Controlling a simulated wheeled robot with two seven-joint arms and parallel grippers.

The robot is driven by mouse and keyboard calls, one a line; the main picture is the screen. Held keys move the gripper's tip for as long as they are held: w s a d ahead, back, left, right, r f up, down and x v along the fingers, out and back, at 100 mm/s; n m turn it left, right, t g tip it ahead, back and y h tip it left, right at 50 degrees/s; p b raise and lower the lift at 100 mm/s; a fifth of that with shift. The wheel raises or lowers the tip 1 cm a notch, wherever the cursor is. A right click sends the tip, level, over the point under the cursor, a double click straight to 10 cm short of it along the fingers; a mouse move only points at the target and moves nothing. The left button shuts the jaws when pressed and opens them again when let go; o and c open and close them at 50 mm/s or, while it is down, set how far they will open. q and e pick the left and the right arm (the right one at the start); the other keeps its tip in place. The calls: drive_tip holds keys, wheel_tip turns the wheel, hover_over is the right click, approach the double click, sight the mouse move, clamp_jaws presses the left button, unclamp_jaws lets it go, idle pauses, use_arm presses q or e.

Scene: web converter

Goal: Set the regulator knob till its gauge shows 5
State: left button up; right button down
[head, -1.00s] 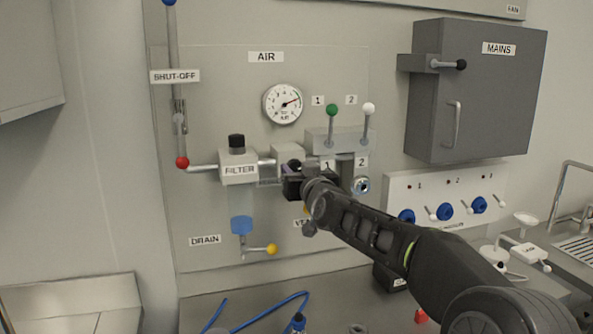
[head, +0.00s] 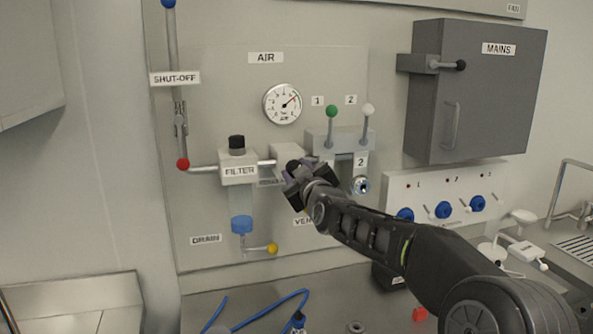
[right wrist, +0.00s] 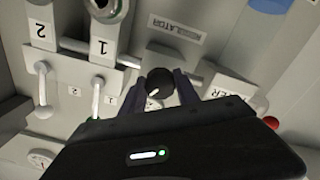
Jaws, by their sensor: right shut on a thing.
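The black regulator knob (right wrist: 158,82) sits between the fingers of my right gripper (right wrist: 163,92) in the right wrist view. In the head view my right gripper (head: 296,172) is shut on the knob at the regulator body (head: 287,151), tilted, and hides most of the knob. The round white gauge (head: 282,104) is above the regulator. Its needle points up and to the right; the numbers are too small to read surely. The REGULATOR label (right wrist: 187,34) shows in the right wrist view. My left gripper is not in view.
The filter (head: 238,170) is left of the regulator. Two valve levers, one green-tipped (head: 332,112) and one white-tipped (head: 369,109), stand close on the right. A grey MAINS box (head: 475,95) is further right. A blue hose (head: 270,312) lies on the bench below.

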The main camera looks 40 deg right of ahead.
idle(0.3)
drive_tip(key=c, duration=0.9)
unclamp_jaws()
drive_tip(key=b+v, duration=0.2)
drive_tip(key=v, duration=0.5)
drive_tip(key=shift+s+a+b, duration=0.15)
drive_tip(key=shift+s+b, duration=0.2)
drive_tip(key=shift+b, duration=0.05)
